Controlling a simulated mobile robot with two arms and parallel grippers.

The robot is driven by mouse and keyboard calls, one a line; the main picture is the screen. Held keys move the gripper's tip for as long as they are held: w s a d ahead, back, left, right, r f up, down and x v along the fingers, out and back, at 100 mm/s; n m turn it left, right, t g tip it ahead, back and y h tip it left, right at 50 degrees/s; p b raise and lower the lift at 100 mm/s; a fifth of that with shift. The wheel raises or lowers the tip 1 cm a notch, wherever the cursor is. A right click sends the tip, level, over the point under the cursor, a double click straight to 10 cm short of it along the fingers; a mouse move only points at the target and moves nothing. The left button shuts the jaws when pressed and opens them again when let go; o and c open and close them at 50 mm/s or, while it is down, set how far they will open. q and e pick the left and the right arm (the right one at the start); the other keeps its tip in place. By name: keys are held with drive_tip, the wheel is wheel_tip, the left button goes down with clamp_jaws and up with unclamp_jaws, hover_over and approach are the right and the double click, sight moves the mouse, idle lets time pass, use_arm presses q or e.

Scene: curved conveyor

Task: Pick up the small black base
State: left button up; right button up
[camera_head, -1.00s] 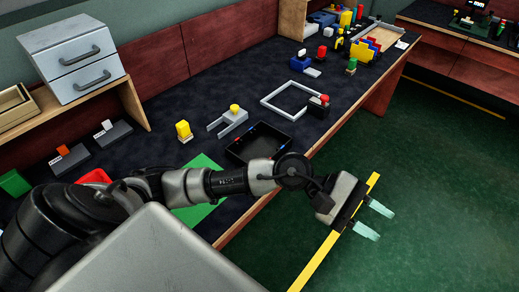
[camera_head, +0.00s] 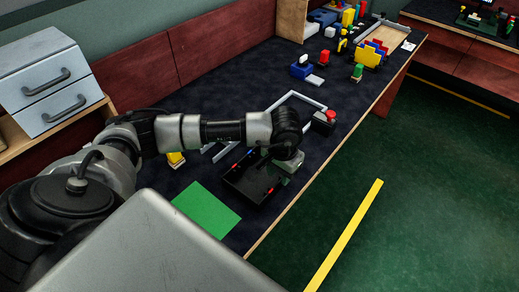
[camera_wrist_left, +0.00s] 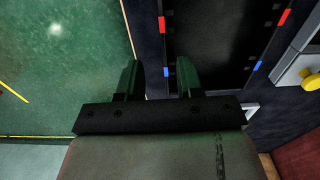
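A flat black tray-like base (camera_head: 250,180) with small red and blue marks on its rim lies near the table's front edge. It also fills the upper middle of the left wrist view (camera_wrist_left: 215,40). My left gripper is above the tray's right end, mostly hidden by my wrist in the head view. In the wrist view its two fingers (camera_wrist_left: 160,80) are apart and empty, over the table's edge strip beside the tray. My right gripper is not in view.
A green mat (camera_head: 206,209) lies left of the tray. A grey frame (camera_head: 296,98) and a yellow block (camera_head: 176,160) are behind it. Grey drawers (camera_head: 50,82) stand at the left; blocks crowd the far end. The floor at right is open.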

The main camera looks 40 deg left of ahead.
sight(278, 183)
use_arm(q)
drive_tip(key=shift+f, duration=0.45)
drive_tip(key=shift+w+a+f, duration=0.1)
drive_tip(key=shift+a+f, duration=0.05)
drive_tip(key=shift+f, duration=0.2)
wheel_tip(278, 183, down, 4)
drive_tip(key=shift+a+r+p, duration=0.1)
drive_tip(key=shift+r+p, duration=0.1)
drive_tip(key=shift+p, duration=0.4)
drive_tip(key=shift+w+f, duration=0.15)
drive_tip(key=shift+f, duration=0.4)
drive_tip(key=c, duration=0.4)
clamp_jaws()
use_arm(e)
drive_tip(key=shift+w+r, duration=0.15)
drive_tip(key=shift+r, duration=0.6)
